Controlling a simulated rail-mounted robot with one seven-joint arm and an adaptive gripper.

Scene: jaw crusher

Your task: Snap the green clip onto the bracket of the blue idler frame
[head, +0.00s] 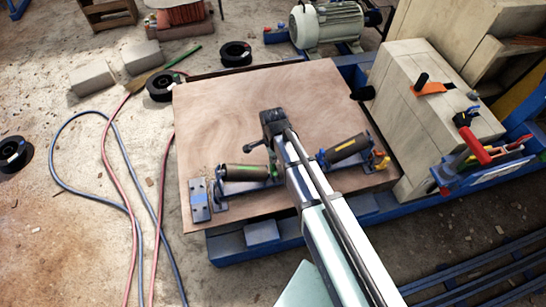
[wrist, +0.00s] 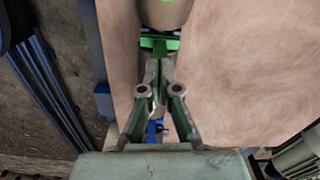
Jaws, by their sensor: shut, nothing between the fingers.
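In the wrist view, my gripper (wrist: 159,66) is shut and empty, its fingertips close together just below a green clip (wrist: 160,43). I cannot tell whether the fingertips touch the clip. The clip lies across the lower end of a tan roller (wrist: 166,12). A blue part (wrist: 154,132), perhaps of the idler frame, shows between the finger links. In the head view, the blue idler frame (head: 238,187) lies on the brown board with dark rollers, and green shows at its left roller (head: 248,168).
The brown board (head: 225,110) is largely clear behind the rollers. A pale block (head: 415,105) with an orange-marked handle (head: 430,88) and a red-handled tool (head: 472,145) stand to the right. Hoses (head: 120,205) lie left.

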